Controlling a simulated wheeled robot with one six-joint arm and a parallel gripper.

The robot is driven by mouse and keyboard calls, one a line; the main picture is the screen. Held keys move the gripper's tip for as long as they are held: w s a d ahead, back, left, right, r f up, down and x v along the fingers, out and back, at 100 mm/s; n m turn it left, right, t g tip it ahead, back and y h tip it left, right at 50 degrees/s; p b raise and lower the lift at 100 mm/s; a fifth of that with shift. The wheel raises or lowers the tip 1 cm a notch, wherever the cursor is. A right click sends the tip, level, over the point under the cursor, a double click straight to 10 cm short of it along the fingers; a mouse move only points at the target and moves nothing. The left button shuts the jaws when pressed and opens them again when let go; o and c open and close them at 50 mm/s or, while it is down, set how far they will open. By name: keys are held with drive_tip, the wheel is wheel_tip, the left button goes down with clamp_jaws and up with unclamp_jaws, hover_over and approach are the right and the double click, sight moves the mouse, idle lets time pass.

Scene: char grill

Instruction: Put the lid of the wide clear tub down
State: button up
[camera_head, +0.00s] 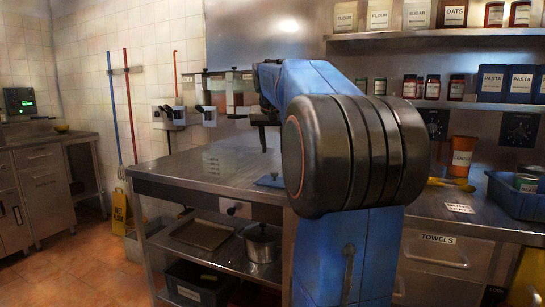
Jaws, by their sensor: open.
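My gripper (264,138) is small and dark in the head view, pointing down above the steel worktop (180,179), left of the big arm joint. Its fingers are seen nearly edge-on; it is open and I see nothing held in it. A faint, see-through shape that looks like a clear tub (217,160) stands on the worktop to the left of the gripper. A small flat blue piece (270,182) lies on the worktop below the gripper, partly hidden by my arm; I cannot tell whether it is the tub's lid.
A pot (261,242) and a tray (201,235) sit on the shelf under the worktop. On the right are an orange container (461,157) and a blue crate (515,204). A yellow floor sign (119,212) stands at the left. The worktop's front left is clear.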

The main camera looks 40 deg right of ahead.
drive_tip(key=shift+r, duration=0.15)
drive_tip(key=shift+a, duration=0.1)
drive_tip(key=s+a+f+n+t+y, duration=0.15)
drive_tip(key=s+a+f, duration=0.3)
drive_tip(key=a, duration=0.65)
drive_tip(key=s+a+f+n+g+y, duration=0.1)
drive_tip(key=s+a+f+n, duration=0.25)
drive_tip(key=a+f, duration=0.45)
drive_tip(key=s+a+f+n+y, duration=0.2)
drive_tip(key=s+a+f+n, duration=0.3)
drive_tip(key=s+a+f, duration=1.2)
drive_tip(key=shift+s+a+f, duration=0.15)
drive_tip(key=shift+s+f, duration=0.15)
drive_tip(key=shift+f, duration=0.3)
